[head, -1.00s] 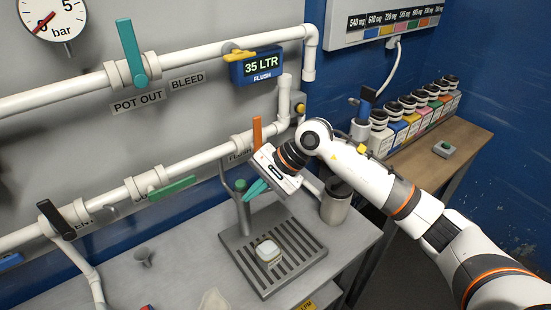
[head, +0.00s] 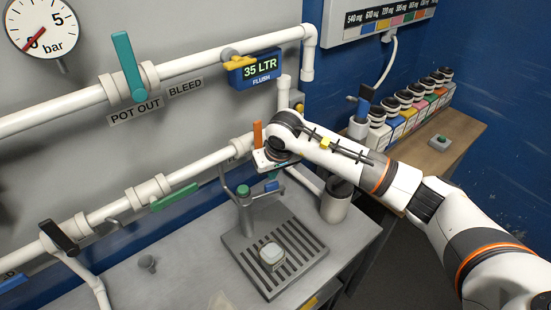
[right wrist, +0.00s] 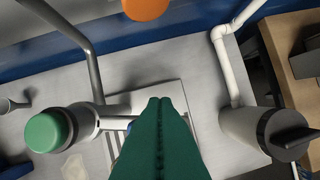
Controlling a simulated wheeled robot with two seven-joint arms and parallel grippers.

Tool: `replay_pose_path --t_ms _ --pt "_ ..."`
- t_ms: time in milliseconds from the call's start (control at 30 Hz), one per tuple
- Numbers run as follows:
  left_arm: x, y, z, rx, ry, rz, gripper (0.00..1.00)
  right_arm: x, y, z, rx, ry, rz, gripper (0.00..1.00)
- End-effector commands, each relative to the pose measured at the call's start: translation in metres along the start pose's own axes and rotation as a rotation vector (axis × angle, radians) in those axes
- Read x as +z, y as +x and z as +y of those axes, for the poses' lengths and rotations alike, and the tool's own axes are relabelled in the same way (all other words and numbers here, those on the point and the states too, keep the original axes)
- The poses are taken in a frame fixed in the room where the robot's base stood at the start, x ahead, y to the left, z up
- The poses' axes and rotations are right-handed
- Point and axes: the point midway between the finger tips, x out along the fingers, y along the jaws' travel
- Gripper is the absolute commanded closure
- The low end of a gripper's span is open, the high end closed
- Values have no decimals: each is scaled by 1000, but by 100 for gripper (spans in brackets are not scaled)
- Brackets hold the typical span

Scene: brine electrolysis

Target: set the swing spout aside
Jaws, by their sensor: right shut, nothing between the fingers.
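The swing spout (head: 262,194) is a grey arm with a blue tip, reaching right from a post with a green cap (head: 243,190) at the back of the drip tray. In the right wrist view the green cap (right wrist: 45,132) is at the left, and the spout (right wrist: 112,123) runs right from it until my fingers hide it. My right gripper (head: 272,172) is above the spout, pointing down. Its green fingers (right wrist: 160,102) are shut and empty. Whether they touch the spout cannot be told. My left gripper is not in view.
A small pale-lidded jar (head: 271,255) stands on the slotted drip tray (head: 235,245). A grey canister (head: 336,200) stands right of the tray. An orange valve handle (head: 257,135) and white pipes are close behind my gripper.

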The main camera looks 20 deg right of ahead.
Motion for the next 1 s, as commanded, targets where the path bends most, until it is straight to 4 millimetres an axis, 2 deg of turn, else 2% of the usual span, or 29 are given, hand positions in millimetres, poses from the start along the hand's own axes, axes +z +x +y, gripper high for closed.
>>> replay_pose_path --t_ms 100,267,533,767,1000 --pt "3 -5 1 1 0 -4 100 0 10 0 1 2 2 100" --pt "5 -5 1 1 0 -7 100 0 15 0 0 0 -1 100" --pt "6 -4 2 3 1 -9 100 0 16 0 0 1 -1 100" --pt "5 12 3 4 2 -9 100 -15 13 -1 -1 0 -2 100" --pt "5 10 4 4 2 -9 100 -16 10 0 0 2 0 100"
